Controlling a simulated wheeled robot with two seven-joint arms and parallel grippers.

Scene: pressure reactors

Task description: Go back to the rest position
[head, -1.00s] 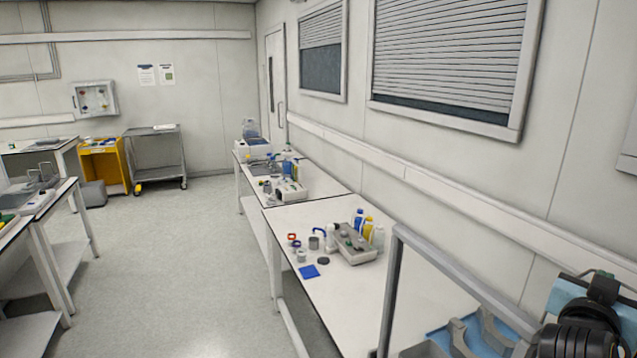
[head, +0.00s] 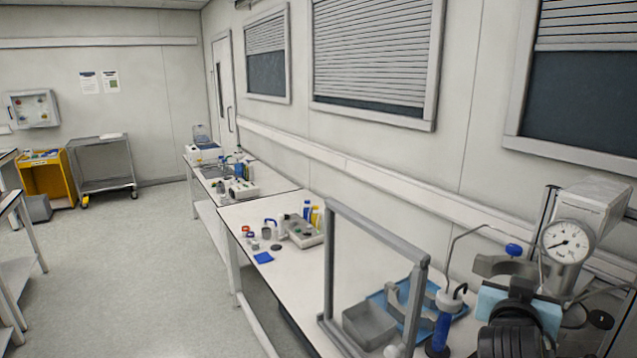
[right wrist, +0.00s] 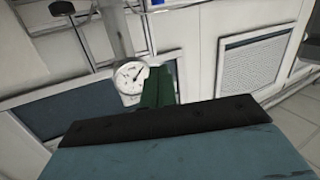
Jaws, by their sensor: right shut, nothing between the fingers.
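My right gripper (right wrist: 158,86) shows in the right wrist view as dark green fingers, shut with nothing between them. In the head view my right arm comes in at the lower right, in front of the reactor stand, and its fingertips are hidden there. A pressure gauge (head: 565,242) with a white dial sits on the reactor at the right. The gauge also shows in the right wrist view (right wrist: 131,77), behind the fingers. A blue knob (head: 513,250) is left of the gauge. My left gripper is not in view.
A grey frame (head: 330,265) stands on the near bench (head: 290,207). A grey bin (head: 368,325), a blue tray (head: 459,309) and a blue-bodied bottle (head: 442,330) are beside it. Small lab items lie farther along. The floor (head: 130,270) to the left is open.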

